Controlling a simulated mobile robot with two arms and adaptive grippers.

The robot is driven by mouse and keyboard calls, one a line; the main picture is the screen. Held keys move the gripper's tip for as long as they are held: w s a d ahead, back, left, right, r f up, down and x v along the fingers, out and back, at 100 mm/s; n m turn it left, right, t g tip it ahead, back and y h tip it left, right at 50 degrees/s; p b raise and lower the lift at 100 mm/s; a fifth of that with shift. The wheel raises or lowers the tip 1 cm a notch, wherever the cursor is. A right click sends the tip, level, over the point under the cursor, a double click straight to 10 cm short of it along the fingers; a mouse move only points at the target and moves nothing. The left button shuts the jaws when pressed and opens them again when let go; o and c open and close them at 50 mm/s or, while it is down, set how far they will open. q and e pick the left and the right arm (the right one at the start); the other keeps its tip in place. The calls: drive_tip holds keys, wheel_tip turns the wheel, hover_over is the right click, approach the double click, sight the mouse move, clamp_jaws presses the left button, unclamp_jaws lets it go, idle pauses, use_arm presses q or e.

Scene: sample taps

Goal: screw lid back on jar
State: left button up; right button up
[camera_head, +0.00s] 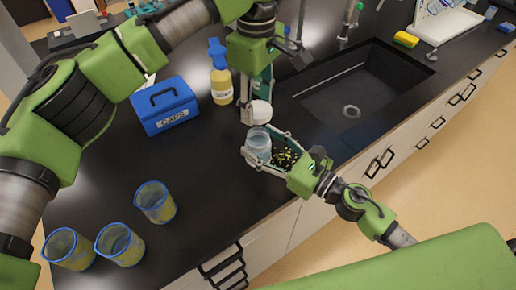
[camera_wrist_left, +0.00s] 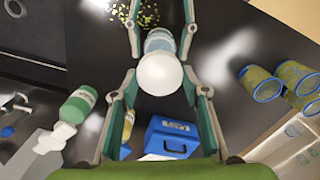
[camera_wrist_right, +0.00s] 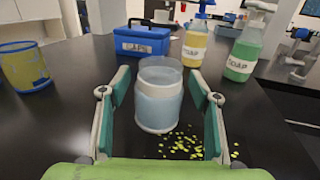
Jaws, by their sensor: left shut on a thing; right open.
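The jar (camera_head: 258,140) is a clear, bluish cylinder standing on the black counter near its front edge. It also shows in the right wrist view (camera_wrist_right: 158,97), upright with its top uncovered. The white round lid (camera_head: 260,113) is held in my left gripper (camera_head: 256,108), just behind and above the jar. In the left wrist view the lid (camera_wrist_left: 161,74) sits between the fingertips and partly covers the jar (camera_wrist_left: 159,42). My right gripper (camera_wrist_right: 157,92) is open, its fingers on either side of the jar, with visible gaps.
Yellow bits (camera_wrist_right: 185,146) lie scattered on the counter beside the jar. A blue CAPS box (camera_head: 164,106) and a yellow soap bottle (camera_head: 221,84) stand behind. The sink (camera_head: 352,109) is to the right. Several blue-rimmed beakers (camera_head: 155,203) stand front left.

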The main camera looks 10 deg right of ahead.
drive_tip(key=shift+x, duration=0.8)
clamp_jaws()
use_arm(q)
hover_over(257, 135)
drive_tip(key=shift+w+f, duration=0.1)
drive_tip(key=shift+f, duration=2.4)
drive_tip(key=shift+f, duration=0.85)
drive_tip(key=shift+f, duration=0.6)
drive_tip(key=shift+f, duration=0.25)
drive_tip(key=shift+c, duration=0.5)
use_arm(e)
drive_tip(key=shift+s+r, duration=0.1)
